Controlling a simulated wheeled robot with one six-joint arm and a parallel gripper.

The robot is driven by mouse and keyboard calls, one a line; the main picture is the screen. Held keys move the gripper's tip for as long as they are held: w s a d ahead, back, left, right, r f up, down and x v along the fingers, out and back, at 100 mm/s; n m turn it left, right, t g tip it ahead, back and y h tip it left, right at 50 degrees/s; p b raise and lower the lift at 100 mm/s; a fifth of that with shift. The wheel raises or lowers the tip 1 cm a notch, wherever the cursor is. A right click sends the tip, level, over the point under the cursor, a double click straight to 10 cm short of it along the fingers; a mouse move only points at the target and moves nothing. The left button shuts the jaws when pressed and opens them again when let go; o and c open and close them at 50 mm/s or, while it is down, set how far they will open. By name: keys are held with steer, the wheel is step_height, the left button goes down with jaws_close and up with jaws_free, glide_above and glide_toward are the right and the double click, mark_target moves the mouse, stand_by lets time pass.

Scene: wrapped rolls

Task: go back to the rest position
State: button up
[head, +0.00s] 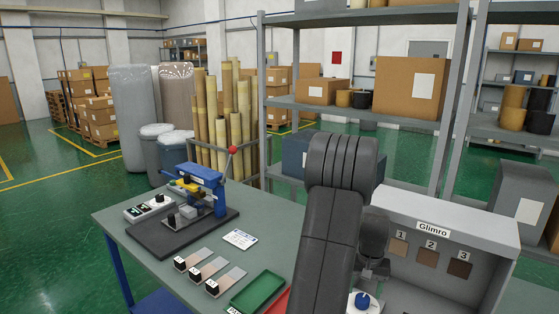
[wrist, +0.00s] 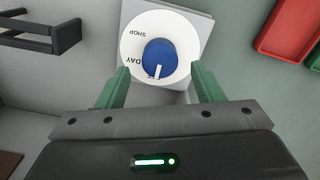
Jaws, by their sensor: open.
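My gripper (wrist: 158,80) is open in the wrist view, with its two green fingers apart. A blue knob (wrist: 158,58) on a white dial (wrist: 130,42) lies between and just beyond the fingertips in that picture. I cannot tell whether the fingers touch it. Nothing is visibly held. In the head view the blue knob (head: 362,300) shows at the bottom, below my arm's end (head: 374,262). The fingers are not clear there.
A grey light booth (head: 450,217) labelled Glimro stands right of my arm. A green tray (head: 257,292) and a red tray (head: 278,302) lie to its left on the table (head: 120,218). A blue press (head: 200,185) stands at the table's far left. Shelves (head: 340,108) rise behind.

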step_height(320, 180, up, 8)
steer(key=b, duration=0.1)
stand_by(0.5)
